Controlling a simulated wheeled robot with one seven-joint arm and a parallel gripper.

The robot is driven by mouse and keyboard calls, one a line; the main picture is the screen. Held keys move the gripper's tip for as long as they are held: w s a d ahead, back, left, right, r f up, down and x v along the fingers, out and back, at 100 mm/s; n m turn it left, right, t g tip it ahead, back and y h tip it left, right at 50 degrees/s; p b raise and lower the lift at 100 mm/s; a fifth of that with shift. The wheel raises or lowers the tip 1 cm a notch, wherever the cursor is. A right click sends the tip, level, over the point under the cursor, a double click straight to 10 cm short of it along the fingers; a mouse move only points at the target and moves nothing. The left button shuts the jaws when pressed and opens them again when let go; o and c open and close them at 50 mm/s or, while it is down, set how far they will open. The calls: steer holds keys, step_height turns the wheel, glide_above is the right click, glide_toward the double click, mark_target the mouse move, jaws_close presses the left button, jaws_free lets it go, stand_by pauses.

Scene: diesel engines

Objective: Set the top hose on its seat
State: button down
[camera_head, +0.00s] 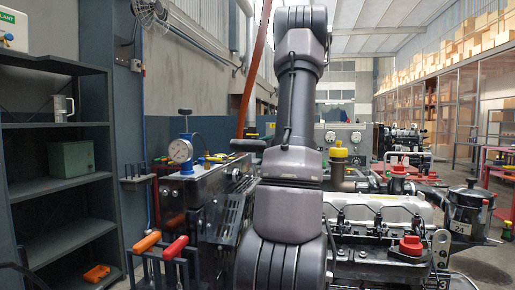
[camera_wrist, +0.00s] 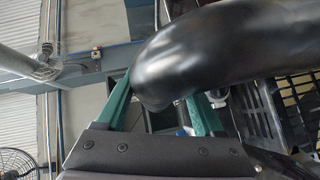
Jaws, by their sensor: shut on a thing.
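A thick, glossy black hose (camera_wrist: 235,45) fills the upper right of the wrist view, its rounded end near the middle. My gripper (camera_wrist: 160,88) has two green fingers, one on each side of the hose end, and is shut on it. The hose hides parts of both fingers. In the head view my arm stands in the middle and hides my gripper. A dark rounded piece (camera_head: 248,145) shows just left of the arm, probably part of the hose. The engine (camera_head: 385,215) is right of the arm. I cannot tell which part of it is the hose's seat.
A grey shelf (camera_head: 62,190) stands at the left with a green box (camera_head: 71,159). A pot marked 24 (camera_head: 467,212) stands at the right. The wrist view shows a black crate-like rack (camera_wrist: 285,105).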

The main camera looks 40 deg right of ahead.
step_height(320, 180, down, 6)
steer(key=shift+f, duration=0.25)
stand_by(0.6)
steer(key=shift+s+a+f, duration=0.1)
steer(key=shift+f, duration=0.45)
stand_by(0.6)
steer(key=shift+f, duration=2.5)
stand_by(0.5)
jaws_free()
